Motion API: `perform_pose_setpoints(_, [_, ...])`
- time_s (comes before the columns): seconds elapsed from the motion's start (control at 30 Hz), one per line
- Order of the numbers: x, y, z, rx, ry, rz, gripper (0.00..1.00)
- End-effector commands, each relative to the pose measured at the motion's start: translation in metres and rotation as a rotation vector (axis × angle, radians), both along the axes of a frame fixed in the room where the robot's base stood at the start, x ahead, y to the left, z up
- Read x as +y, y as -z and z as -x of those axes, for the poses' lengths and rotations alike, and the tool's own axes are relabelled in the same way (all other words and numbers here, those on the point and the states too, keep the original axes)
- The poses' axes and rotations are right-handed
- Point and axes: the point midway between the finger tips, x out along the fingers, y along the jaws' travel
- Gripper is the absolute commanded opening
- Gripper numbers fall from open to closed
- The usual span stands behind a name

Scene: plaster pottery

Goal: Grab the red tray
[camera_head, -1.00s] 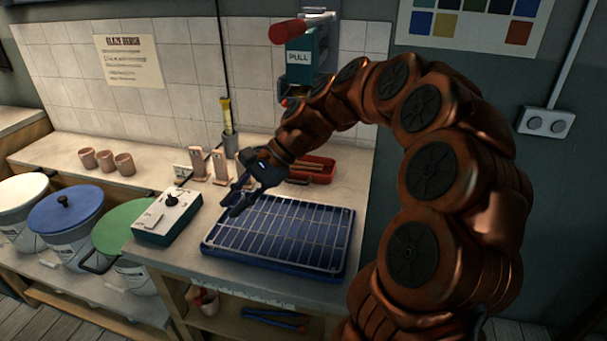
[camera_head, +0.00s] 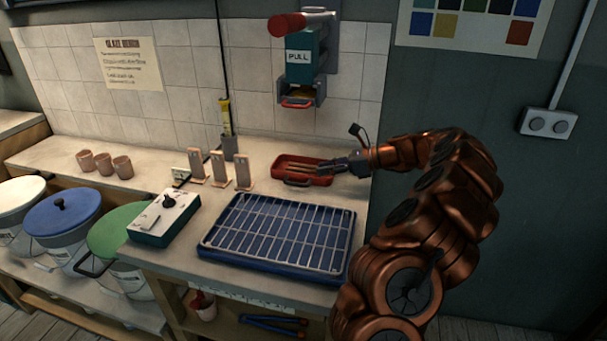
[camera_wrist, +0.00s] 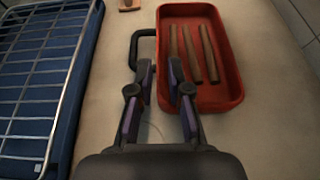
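The red tray (camera_head: 318,181) lies on the counter behind the blue rack, with slim wooden sticks in it. In the wrist view the red tray (camera_wrist: 227,92) is ahead and to the right, with a dark handle (camera_wrist: 136,46) on its left side. My gripper (camera_head: 345,167) is at the tray's right end in the head view. In the wrist view my gripper (camera_wrist: 163,66) is open with a gap between its fingers and nothing held. The right finger overlaps the tray's near left corner; I cannot tell if it touches.
A blue tray with a wire rack (camera_head: 275,235) fills the counter front. A control box (camera_head: 166,220) and upright tan blocks (camera_head: 219,166) stand left. A wall-mounted press (camera_head: 303,60) with a red handle hangs above. The tiled wall (camera_head: 345,110) bounds the back.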

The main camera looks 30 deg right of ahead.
Motion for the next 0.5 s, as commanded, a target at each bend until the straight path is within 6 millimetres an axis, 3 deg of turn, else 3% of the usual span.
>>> perform_pose_setpoints(0.5, [0.030,0.018,-0.030,0.001,-0.005,-0.001,0.18])
